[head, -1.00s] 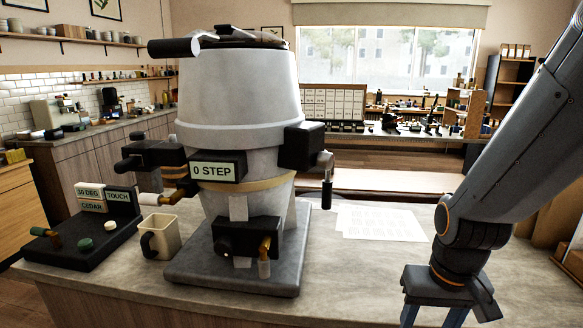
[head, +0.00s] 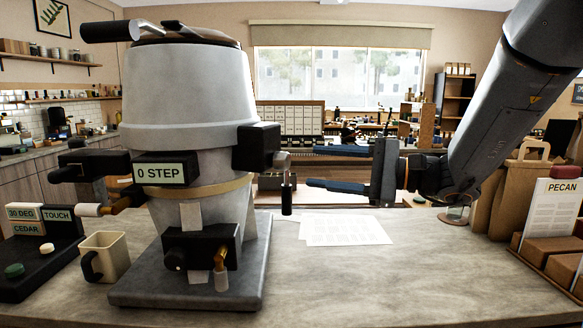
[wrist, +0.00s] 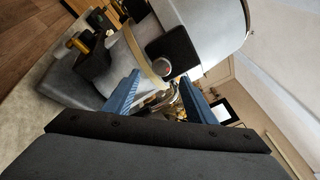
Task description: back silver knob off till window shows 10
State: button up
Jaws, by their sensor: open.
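The big pale grey machine (head: 190,95) stands on a dark base on the counter. Its front window (head: 160,173) reads "0 STEP". On its right side a black box (head: 256,146) carries a silver knob (head: 281,158) with a dark handle (head: 287,195) hanging down. The silver knob's round end (wrist: 162,66) faces me in the wrist view. My gripper (head: 312,166) is open, right of the knob, pointing left at it. Its two blue fingers stand apart, one higher and one lower, with nothing gripped. In the wrist view the gripper (wrist: 160,79) has the knob ahead between its fingertips.
A mug (head: 105,255) and a dark panel with labels (head: 40,265) stand to the left. A lower black box with a brass lever (head: 220,258) is on the machine's front. Paper sheets (head: 345,229) lie under my gripper. Bags and a "PECAN" rack (head: 550,215) stand at right.

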aim_at(289, 162)
jog(key=p+x, duration=0.1)
jog(key=x, duration=0.2)
jog(key=p+x, duration=0.1)
jog(key=x, duration=0.3)
jog(key=shift+w+a+r, duration=0.2)
jog(key=shift+w+a, duration=0.05)
jog(key=shift+a, duration=0.05)
jog(key=c, duration=1)
jog(key=shift+c, duration=0.2)
